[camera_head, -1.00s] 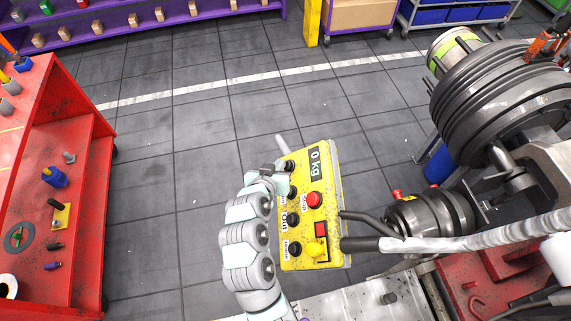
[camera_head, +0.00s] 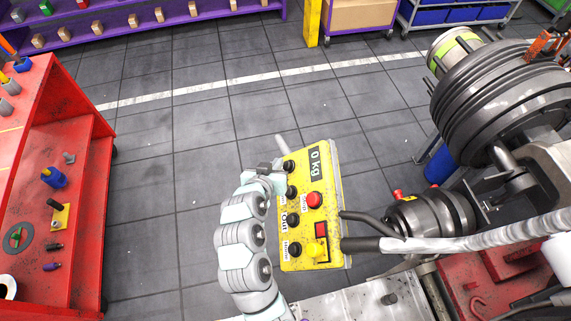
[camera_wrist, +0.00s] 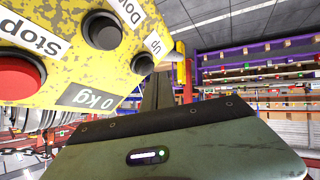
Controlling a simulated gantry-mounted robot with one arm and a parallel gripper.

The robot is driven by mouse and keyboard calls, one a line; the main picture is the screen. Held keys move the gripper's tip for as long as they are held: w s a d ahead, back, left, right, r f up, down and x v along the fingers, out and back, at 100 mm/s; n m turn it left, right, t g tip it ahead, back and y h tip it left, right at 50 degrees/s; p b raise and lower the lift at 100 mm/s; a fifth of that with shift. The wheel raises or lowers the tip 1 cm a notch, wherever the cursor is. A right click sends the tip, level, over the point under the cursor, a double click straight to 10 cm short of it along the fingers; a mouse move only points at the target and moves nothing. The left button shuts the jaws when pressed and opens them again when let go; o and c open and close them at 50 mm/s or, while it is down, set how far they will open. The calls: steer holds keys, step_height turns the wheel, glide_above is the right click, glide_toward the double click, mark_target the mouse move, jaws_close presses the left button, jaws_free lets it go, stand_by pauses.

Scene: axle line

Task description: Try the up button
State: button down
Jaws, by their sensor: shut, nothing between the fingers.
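A yellow control box (camera_head: 326,215) shows "0 kg" on its display and carries several black buttons, a red Stop button (camera_head: 314,199) and a yellow switch. The black up button (camera_head: 289,165) is at the box's upper left edge. In the wrist view the up button (camera_wrist: 143,63) sits beside the "Up" label, partly cut off by the box's edge. My gripper (camera_head: 274,171) is shut and empty, just left of the up button. In the wrist view its dark fingers (camera_wrist: 163,88) point close past that button. I cannot tell if they touch it.
Cables and a hose (camera_head: 470,238) run from the box's right side to dark machinery (camera_head: 500,100). A red shelf unit (camera_head: 85,190) stands at the left. Open tiled floor (camera_head: 190,150) lies between the shelf unit and the box.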

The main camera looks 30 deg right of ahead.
steer(key=shift+a+r, duration=0.2)
steer(key=shift+w+a+r, duration=0.3)
steer(key=shift+a+r, duration=0.55)
steer(key=shift+r, duration=0.05)
steer(key=shift+w+a+r, duration=0.25)
steer(key=shift+a+r, duration=0.55)
steer(key=shift+r, duration=0.05)
